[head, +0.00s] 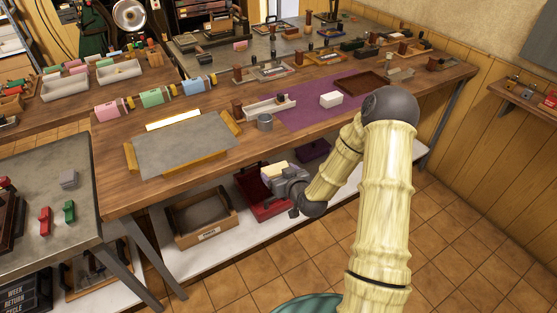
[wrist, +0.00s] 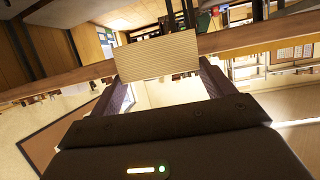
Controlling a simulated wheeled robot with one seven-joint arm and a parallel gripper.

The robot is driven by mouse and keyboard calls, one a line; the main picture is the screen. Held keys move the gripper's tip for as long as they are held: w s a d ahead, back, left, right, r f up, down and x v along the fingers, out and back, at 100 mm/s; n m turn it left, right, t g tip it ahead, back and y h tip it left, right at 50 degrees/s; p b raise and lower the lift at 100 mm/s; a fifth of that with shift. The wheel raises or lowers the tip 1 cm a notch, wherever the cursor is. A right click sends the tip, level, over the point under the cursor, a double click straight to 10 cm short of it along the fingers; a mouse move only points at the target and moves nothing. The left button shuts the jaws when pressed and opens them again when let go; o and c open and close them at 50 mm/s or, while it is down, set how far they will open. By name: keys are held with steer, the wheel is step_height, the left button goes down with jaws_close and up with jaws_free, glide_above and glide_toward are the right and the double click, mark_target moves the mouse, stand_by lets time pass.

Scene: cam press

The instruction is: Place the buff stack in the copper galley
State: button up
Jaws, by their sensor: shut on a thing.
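My gripper (head: 277,174) is low in front of the workbench, near the lower shelf in the head view. It is shut on the buff stack (head: 273,168), a pale block at its far end. In the wrist view the buff stack (wrist: 157,55) sits between the two fingers, its ribbed face showing. I cannot tell for certain which tray is the copper galley. A reddish-brown tray (head: 352,86) lies on the purple mat on the bench, well above and right of my gripper.
A red tray (head: 258,203) is on the lower shelf (head: 237,239) just below my gripper, with a brown box (head: 178,224) to its left. The bench edge is close above.

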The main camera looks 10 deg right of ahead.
steer(key=s+f+m+h, duration=0.2)
steer(key=s+f+h, duration=0.1)
steer(key=s+f, duration=0.7)
step_height(320, 180, down, 4)
steer(key=shift+s+d+f, duration=0.1)
steer(key=shift+s+d, duration=0.1)
steer(key=shift+s, duration=0.05)
